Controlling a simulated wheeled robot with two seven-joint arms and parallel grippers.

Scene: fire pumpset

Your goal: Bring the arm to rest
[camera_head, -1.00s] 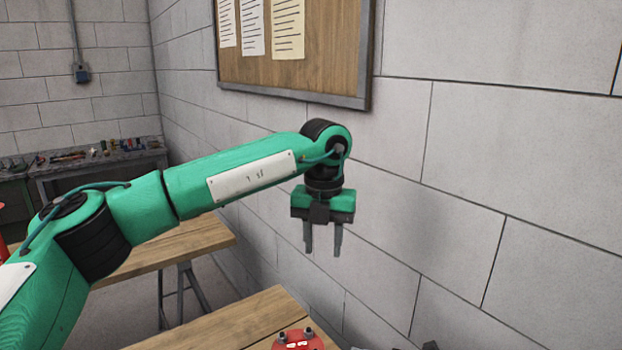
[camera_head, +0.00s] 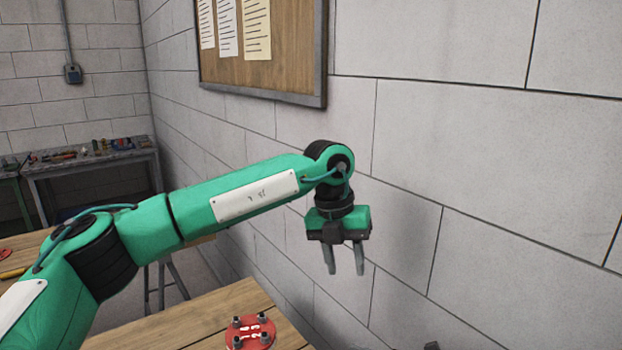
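My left arm (camera_head: 190,215) comes in from the left, stretched out level across the view. Its gripper (camera_head: 345,272) hangs at the end, pointing down. The two grey fingers are apart, with nothing between them. The gripper is in the air in front of the block wall, to the right of and above a wooden table. My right gripper is not in view.
A red round flange (camera_head: 250,333) with several bolts sits on the near wooden table (camera_head: 175,332). A block wall (camera_head: 480,180) stands close behind the gripper. A notice board (camera_head: 290,82) hangs on it. A cluttered workbench (camera_head: 85,160) stands at the back left.

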